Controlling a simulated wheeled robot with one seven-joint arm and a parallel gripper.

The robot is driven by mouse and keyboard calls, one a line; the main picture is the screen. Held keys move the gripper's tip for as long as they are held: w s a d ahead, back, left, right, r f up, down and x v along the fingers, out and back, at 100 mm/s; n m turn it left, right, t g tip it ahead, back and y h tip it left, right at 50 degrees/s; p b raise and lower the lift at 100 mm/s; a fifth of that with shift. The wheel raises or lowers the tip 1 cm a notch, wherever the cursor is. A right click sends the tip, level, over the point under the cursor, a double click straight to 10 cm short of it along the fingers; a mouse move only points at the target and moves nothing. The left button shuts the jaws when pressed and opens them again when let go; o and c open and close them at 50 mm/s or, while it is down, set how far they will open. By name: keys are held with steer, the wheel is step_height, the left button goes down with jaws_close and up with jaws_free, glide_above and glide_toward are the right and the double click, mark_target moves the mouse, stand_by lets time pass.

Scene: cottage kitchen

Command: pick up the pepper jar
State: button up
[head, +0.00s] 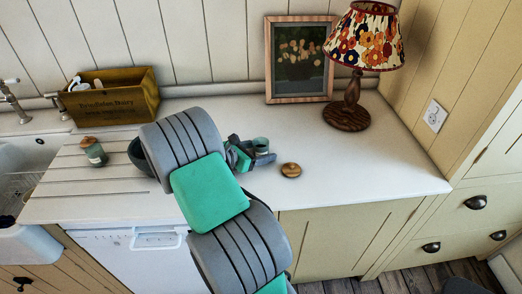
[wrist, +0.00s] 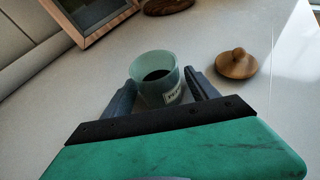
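An open, greenish glass jar (wrist: 153,66) with a dark filling and a pale label stands upright on the counter; the label is too small to read for certain. It also shows in the head view (head: 262,143). My gripper (wrist: 160,84) is low over the counter with one finger on each side of this jar. The fingers are apart, and I cannot tell whether either touches the glass. A round wooden lid (wrist: 237,64) with a knob lies on the counter to the jar's right, and shows in the head view (head: 291,170).
A dark bowl (head: 137,158) is partly hidden by my arm. A framed picture (head: 300,58) and lamp (head: 350,112) stand behind. A wooden crate (head: 112,98) is back left. Counter to the right is clear.

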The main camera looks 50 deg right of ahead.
steer(key=c, duration=1.4)
